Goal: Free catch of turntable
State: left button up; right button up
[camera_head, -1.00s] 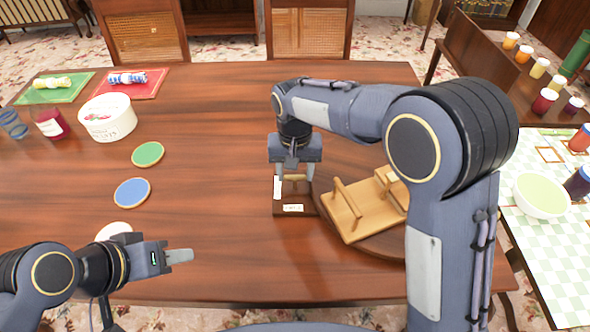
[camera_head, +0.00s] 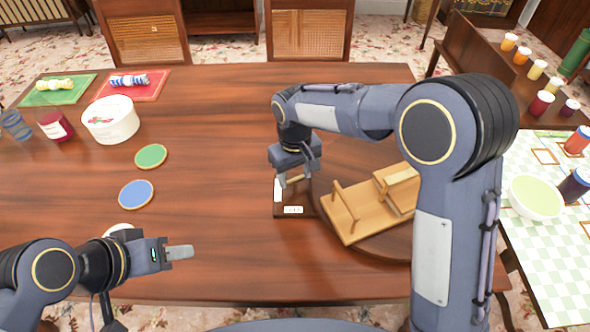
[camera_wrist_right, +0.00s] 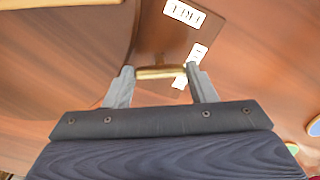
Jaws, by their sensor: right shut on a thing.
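The round brown turntable (camera_head: 375,243) lies near the table's front right and carries a pale wooden stand (camera_head: 352,222). The catch has a dark base plate (camera_head: 283,213) against the turntable's left side, with white labels (camera_head: 293,210) whose writing I cannot read surely. Its light bar handle (camera_head: 295,180) also shows in the right wrist view (camera_wrist_right: 162,72). My right gripper (camera_head: 297,180) is shut on this handle, with one finger at each end (camera_wrist_right: 160,82).
A blue disc (camera_head: 136,194), a green disc (camera_head: 151,156), a white tub (camera_head: 110,120) and a red jar (camera_head: 56,127) stand on the left. A side table (camera_head: 545,245) with a bowl (camera_head: 536,197) is on the right. The table's middle is clear.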

aim_at(295, 178)
jog(key=n+p, duration=0.2)
jog(key=n, duration=0.4)
jog(key=shift+r, duration=0.1)
jog(key=n+p, duration=0.1)
jog(key=n, duration=0.5)
jog(key=shift+p, duration=0.3)
jog(key=shift+n, duration=0.3)
jog(key=o, duration=1)
notch_tip(295, 178, up, 8)
jog(key=shift+f, duration=0.15)
